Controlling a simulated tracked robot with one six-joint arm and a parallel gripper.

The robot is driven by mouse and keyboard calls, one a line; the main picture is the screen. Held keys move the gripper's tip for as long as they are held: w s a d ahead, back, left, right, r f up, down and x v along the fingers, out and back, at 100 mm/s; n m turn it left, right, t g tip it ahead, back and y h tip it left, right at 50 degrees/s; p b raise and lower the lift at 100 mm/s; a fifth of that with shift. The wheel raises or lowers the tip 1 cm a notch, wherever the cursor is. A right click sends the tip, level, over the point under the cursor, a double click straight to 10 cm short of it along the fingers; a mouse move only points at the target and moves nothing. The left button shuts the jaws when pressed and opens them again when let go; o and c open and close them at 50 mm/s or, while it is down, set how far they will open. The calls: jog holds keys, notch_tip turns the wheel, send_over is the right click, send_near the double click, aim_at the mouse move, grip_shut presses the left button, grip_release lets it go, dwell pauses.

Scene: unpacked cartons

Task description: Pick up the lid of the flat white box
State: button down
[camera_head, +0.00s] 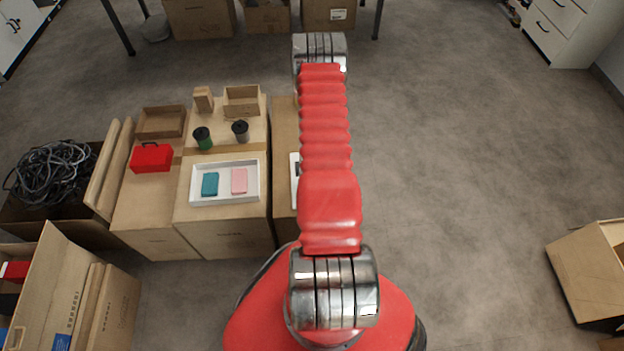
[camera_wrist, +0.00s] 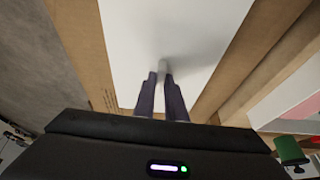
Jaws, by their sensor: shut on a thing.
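The lid (camera_wrist: 200,30) of the flat white box is a plain white panel filling the upper middle of the wrist view. A small pale knob (camera_wrist: 163,65) stands up from it. My gripper (camera_wrist: 162,76) has its two dark fingers close together, shut on this knob. I cannot tell whether the lid rests on its box or is raised. In the head view my arm covers my gripper and most of the white box (camera_head: 294,172); only a narrow left part shows, on a carton.
Left of it, an open white tray (camera_head: 225,201) holds a teal item (camera_head: 210,184) and a pink item (camera_head: 239,180). A green spool (camera_head: 203,138) and a dark spool (camera_head: 240,131) stand behind it. A red case (camera_head: 151,158) sits farther left.

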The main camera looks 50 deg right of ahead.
dwell(0.4)
notch_tip(320, 180, up, 10)
dwell(0.7)
jog(key=shift+w, duration=0.1)
dwell(0.4)
